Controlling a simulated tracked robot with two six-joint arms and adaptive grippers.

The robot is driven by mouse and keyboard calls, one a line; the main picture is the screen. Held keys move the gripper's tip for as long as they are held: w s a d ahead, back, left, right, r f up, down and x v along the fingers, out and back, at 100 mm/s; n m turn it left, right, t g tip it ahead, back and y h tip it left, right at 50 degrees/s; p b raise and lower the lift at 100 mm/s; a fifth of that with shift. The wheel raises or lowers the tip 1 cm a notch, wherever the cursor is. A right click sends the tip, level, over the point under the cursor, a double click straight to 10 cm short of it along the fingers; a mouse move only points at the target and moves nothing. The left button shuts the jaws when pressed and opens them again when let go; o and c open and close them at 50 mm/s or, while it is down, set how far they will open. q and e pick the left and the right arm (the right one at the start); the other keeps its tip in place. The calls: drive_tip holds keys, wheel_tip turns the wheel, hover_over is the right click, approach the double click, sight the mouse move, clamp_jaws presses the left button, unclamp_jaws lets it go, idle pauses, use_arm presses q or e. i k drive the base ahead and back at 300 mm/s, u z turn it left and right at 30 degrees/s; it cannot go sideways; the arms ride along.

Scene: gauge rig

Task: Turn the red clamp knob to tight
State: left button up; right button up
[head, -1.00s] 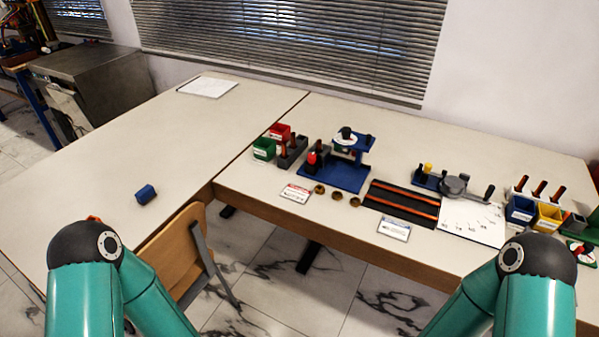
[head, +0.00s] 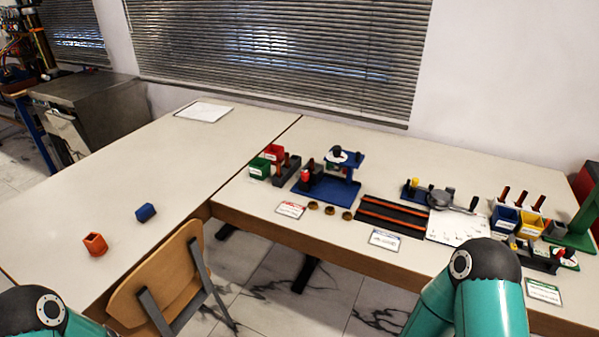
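The red clamp knob (head: 305,175) sits on a dark block on the blue gauge rig (head: 335,190), at the middle of the right-hand table. The rig also carries a round black-topped dial on a raised blue post. The knob is small here, and I cannot tell how far it is turned. My two teal arms show only as links at the bottom left and bottom right. Neither gripper is in view, and nothing is seen touching the knob.
Red and green bins (head: 260,167) stand left of the rig. Three brown rings (head: 329,209) and a black tray with orange strips (head: 393,214) lie in front and right. An orange cup (head: 95,244) and blue block (head: 146,212) are on the left table. A wooden chair (head: 160,278) stands in front.

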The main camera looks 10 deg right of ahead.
sight(304, 175)
drive_tip(key=u, duration=0.05)
drive_tip(key=i, duration=1)
drive_tip(key=z, duration=0.05)
